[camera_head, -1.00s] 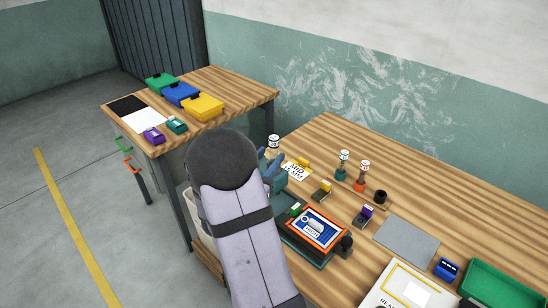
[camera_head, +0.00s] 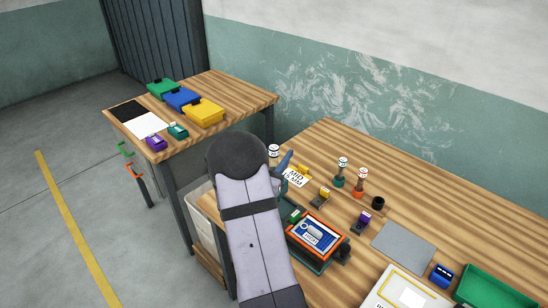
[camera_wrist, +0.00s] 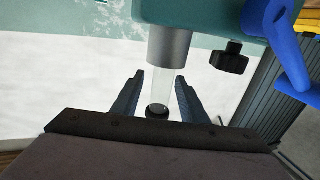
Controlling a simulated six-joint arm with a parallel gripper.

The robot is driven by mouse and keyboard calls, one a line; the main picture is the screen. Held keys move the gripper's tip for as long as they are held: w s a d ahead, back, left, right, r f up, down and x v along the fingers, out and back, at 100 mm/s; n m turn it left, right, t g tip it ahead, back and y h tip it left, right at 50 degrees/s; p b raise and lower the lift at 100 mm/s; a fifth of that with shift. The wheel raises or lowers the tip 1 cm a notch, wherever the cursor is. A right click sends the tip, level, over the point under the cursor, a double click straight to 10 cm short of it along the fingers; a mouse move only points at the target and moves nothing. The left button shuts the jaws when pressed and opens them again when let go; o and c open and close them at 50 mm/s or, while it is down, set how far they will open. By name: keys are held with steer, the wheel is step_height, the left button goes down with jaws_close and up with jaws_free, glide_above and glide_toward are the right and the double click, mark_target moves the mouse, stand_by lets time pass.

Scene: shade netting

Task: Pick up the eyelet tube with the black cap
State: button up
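In the wrist view a clear tube with a black cap (camera_wrist: 157,111) shows between my fingers. Its other end meets a grey cylinder (camera_wrist: 169,48) under a teal body (camera_wrist: 200,13). My gripper (camera_wrist: 160,75) is open, with one dark finger on each side of the tube. A gap shows at the left finger; the right finger looks very near the tube, and I cannot tell whether it touches. In the head view my arm hides the gripper and this tube.
A blue lever (camera_wrist: 279,45) and a black knob (camera_wrist: 231,57) are close to the right finger. On the bench, a green-based bottle (camera_head: 340,176), an orange-based bottle (camera_head: 361,184) and an orange-framed screen (camera_head: 316,237) stand right of my arm. A grey mat (camera_head: 403,248) is bare.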

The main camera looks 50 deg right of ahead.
steer(key=shift+w+d, duration=0.25)
steer(key=shift+d, duration=0.35)
jaws_close()
steer(key=shift+r, duration=0.2)
step_height(320, 180, up, 10)
steer(key=b, duration=0.2)
steer(key=shift+f, duration=0.15)
stand_by(0.3)
